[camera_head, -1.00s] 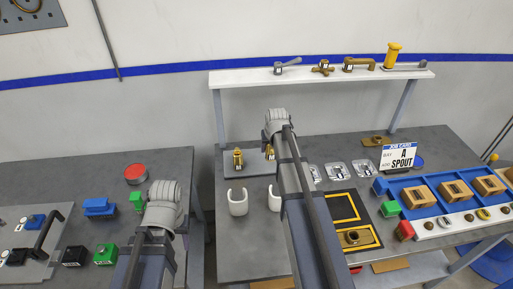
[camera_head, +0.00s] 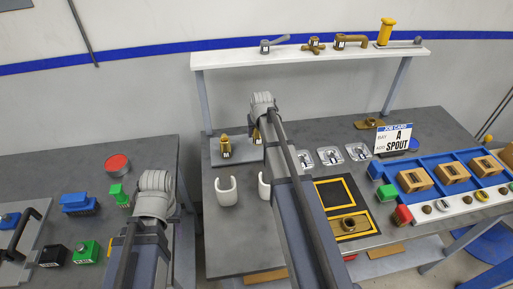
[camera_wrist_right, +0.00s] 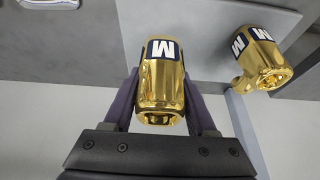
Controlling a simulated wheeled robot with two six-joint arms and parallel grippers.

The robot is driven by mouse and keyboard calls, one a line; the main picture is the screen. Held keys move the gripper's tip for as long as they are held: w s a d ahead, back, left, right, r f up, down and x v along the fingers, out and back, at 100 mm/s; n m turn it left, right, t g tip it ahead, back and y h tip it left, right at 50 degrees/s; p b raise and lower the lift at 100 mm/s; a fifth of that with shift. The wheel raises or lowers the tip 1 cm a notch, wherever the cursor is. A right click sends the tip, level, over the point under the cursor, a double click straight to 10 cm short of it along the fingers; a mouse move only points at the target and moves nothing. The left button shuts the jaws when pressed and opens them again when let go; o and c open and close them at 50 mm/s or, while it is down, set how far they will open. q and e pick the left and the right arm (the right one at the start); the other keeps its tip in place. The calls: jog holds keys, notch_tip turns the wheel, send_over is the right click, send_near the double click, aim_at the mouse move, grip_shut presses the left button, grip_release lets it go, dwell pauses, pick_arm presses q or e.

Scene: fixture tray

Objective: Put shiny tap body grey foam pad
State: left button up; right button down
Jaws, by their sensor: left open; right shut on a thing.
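My right gripper (camera_wrist_right: 160,100) is shut on a shiny gold tap body (camera_wrist_right: 160,85) with an "M" label, gripped between the two fingers. In the head view this body (camera_head: 257,136) is mostly hidden behind my right arm. A second shiny gold tap body (camera_wrist_right: 265,60) with the same label stands to its right in the wrist view; it shows at left on the grey plate in the head view (camera_head: 225,147). The grey plate (camera_head: 219,160) lies beneath. I cannot tell whether it is foam. My left gripper (camera_head: 157,180) is over the left table, fingers hidden by its wrist.
Two white U-shaped holders (camera_head: 227,192) stand in front of the plate. Black yellow-edged squares (camera_head: 335,192), clear-looking trays (camera_head: 330,157), a job card reading "A SPOUT" (camera_head: 393,139) and a blue bin tray (camera_head: 410,201) lie to the right.

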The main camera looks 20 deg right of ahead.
aim_at(257, 130)
jog(key=shift+f+b, duration=2)
jog(key=shift+f, duration=0.5)
jog(key=shift+f, duration=0.15)
jog(key=shift+c, duration=1)
grip_release()
jog(key=shift+r, duration=0.2)
jog(key=p+v, duration=1.1)
jog(key=v, duration=0.1)
jog(key=shift+s, duration=0.1)
